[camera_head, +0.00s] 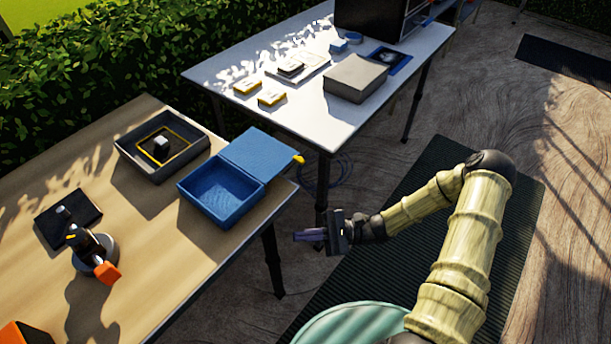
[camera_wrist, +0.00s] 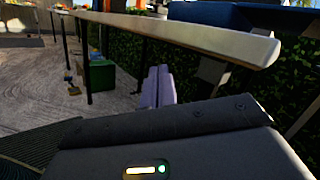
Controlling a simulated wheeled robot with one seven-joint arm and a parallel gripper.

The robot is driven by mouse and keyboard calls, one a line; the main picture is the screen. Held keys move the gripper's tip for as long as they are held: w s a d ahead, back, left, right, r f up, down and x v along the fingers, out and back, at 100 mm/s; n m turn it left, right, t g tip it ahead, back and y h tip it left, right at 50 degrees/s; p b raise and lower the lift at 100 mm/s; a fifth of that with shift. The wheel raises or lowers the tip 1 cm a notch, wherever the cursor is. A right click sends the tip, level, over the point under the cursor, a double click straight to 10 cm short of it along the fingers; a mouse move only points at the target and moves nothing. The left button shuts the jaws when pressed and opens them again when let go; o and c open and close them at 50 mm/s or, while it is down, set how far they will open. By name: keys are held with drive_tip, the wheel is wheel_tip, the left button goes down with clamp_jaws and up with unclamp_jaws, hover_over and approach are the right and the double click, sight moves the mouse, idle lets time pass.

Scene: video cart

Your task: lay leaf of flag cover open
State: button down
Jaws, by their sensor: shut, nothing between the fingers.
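A blue box (camera_head: 216,205), likely the flag cover, sits near the right end of the wooden table. Its blue leaf (camera_head: 258,152) is swung back past the far right rim, inner face up, with a yellow tab (camera_head: 299,160) at its outer corner. The leaf looks nearly flat; whether it rests on the table I cannot tell. My gripper (camera_head: 308,236) is past the table's right edge, in front of the box and apart from it. Its purple fingers (camera_wrist: 157,88) are together and empty. A blue part of the box or leaf shows at the top of the wrist view (camera_wrist: 212,13).
The wooden table (camera_head: 150,285) also bears a grey tray (camera_head: 130,166) with a white cube, a dark pad (camera_head: 50,227) and an orange-tipped device (camera_head: 95,250). A white table (camera_head: 225,75) with boxes stands behind. The wrist view shows a table edge (camera_wrist: 200,38) above the fingers.

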drive_tip(key=w+d+f+m+t+b, duration=0.1)
drive_tip(key=w+d+m+t, duration=0.1)
drive_tip(key=m+t, duration=0.3)
drive_tip(key=w+d+f+m+t, duration=0.1)
drive_tip(key=w+m+t, duration=0.3)
drive_tip(key=t, duration=0.5)
drive_tip(key=w+d+f+m+t+y+b, duration=0.1)
drive_tip(key=w+d+m+t, duration=0.2)
drive_tip(key=w+m+t, duration=0.1)
drive_tip(key=m+t, duration=0.1)
drive_tip(key=t, duration=0.1)
drive_tip(key=shift+f+m+t+b, duration=0.3)
drive_tip(key=shift+f+m+t, duration=0.1)
approach(297, 157)
drive_tip(key=shift+w+a+f+x, duration=0.2)
drive_tip(key=shift+w+f+x, duration=0.25)
drive_tip(key=shift+x, duration=2.25)
drive_tip(key=shift+w+d, duration=0.1)
drive_tip(key=shift+d, duration=0.05)
